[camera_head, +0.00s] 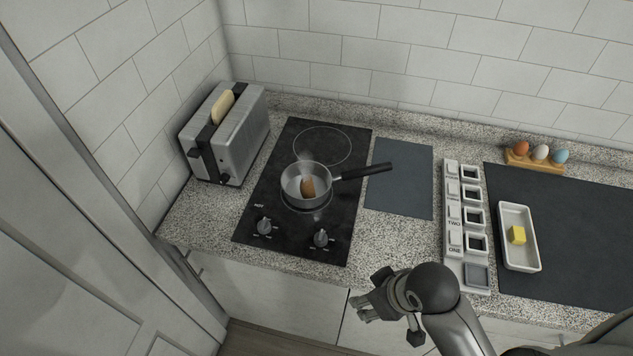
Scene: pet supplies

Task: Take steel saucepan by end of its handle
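The steel saucepan (293,193) stands on the black hob, on its front cooking zone. A brown piece, perhaps an egg, is inside it, and faint steam shows above. Its dark handle (364,171) points right and slightly back, with its end over the grey-blue mat. My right gripper (369,304) is in front of the counter edge, nearer the camera than the pan and well apart from the handle. Its fingers point left; their opening is too small to judge. My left gripper is not in view.
A toaster (229,140) with bread stands left of the hob (259,205). Knobs line the hob's front.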

